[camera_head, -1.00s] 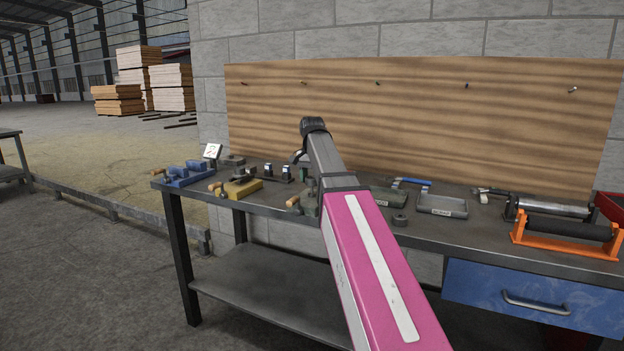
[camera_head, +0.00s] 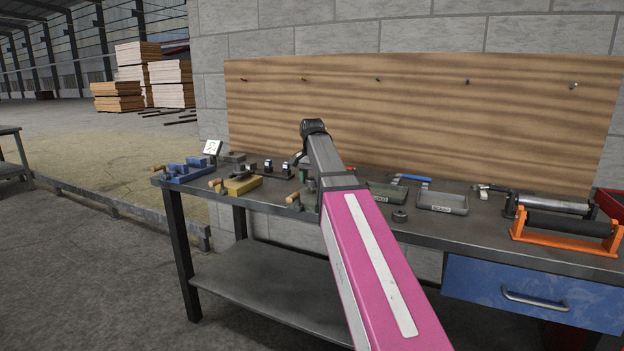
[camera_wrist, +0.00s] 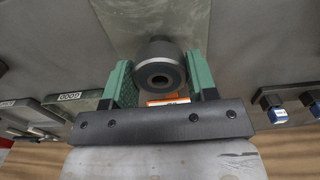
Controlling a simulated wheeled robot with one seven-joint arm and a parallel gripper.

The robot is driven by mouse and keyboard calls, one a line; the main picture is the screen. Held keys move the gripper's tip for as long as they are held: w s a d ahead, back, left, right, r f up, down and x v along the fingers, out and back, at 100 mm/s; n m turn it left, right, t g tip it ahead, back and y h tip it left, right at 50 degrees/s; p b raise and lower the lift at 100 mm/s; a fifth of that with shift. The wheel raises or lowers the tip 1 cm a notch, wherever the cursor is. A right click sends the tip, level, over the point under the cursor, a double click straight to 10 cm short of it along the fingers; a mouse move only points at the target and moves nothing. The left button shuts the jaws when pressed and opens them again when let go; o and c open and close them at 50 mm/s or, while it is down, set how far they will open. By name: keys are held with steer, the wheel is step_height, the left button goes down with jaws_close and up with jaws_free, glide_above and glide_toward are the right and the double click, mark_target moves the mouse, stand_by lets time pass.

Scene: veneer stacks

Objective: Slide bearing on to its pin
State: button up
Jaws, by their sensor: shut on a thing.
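In the wrist view my gripper (camera_wrist: 160,72) has two green fingers, one on each side of a dark grey ring-like bearing (camera_wrist: 160,53). The gripper is shut on it, and the bearing's round bore faces the camera. A grey-green surface lies behind the bearing. I cannot pick out the pin. A green fixture with a wooden handle (camera_head: 293,198) is partly hidden beside my arm.
On the workbench (camera_head: 335,221) stand a blue fixture (camera_head: 186,172), a yellow fixture (camera_head: 243,186) and two small dark blocks (camera_head: 286,169). A loose dark ring (camera_head: 400,215), a grey tray (camera_head: 442,203) and an orange roller stand (camera_head: 565,243) are to the right. A wooden board (camera_head: 420,120) backs the bench.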

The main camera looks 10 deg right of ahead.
steer(key=shift+f, duration=0.6)
steer(key=o, duration=1.2)
step_height(320, 180, up, 11)
steer(key=shift+f, duration=0.1)
